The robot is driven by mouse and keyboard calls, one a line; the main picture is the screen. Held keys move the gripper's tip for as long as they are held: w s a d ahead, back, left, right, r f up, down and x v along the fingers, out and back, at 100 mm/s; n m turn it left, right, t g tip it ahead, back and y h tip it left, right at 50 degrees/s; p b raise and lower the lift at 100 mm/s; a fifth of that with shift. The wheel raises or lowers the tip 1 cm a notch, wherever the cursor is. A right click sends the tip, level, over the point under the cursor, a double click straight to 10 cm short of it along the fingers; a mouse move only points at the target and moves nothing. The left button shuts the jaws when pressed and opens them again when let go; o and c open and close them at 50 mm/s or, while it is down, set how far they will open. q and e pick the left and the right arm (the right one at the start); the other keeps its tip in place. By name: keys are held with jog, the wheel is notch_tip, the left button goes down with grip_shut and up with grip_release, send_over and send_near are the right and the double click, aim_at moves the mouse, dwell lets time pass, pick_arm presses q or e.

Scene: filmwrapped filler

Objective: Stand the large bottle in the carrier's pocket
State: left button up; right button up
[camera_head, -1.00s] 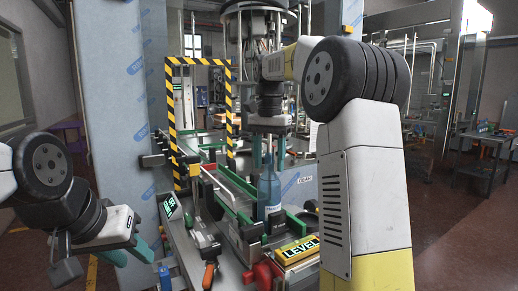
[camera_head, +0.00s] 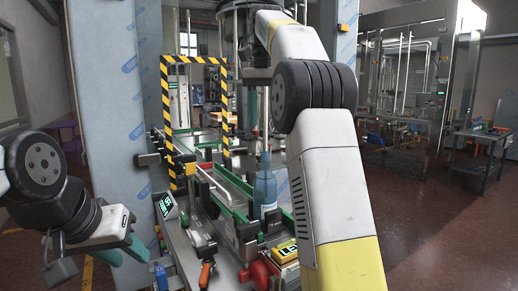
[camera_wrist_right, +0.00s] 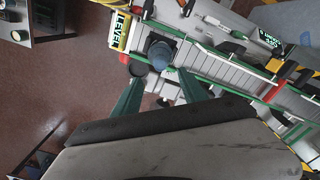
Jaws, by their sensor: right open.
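The large blue bottle (camera_head: 266,190) stands upright on the machine bed in the head view, with a pale label low on its side. The right wrist view shows it from above (camera_wrist_right: 160,54), beyond and between my right fingertips. My right gripper (camera_wrist_right: 160,78) is open and empty, its green fingers apart. I cannot clearly make out the carrier's pocket.
A green-railed conveyor (camera_head: 232,188) runs behind the bottle. A yellow-and-black striped frame (camera_head: 165,115) stands at its left. A yellow LEVEL block (camera_head: 285,252), a red part (camera_head: 260,272) and an orange-handled tool (camera_head: 206,272) sit in front. Open floor lies at the right.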

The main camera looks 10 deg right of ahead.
jog(key=s+a+f+n+t+y, duration=0.2)
jog(key=s+f+n+t, duration=0.4)
jog(key=s+f, duration=1.4)
jog(key=s+n, duration=0.1)
jog(key=s, duration=0.3)
jog(key=shift+s+f+n, duration=0.15)
jog(key=shift+f+n, duration=0.15)
jog(key=shift+n, duration=0.1)
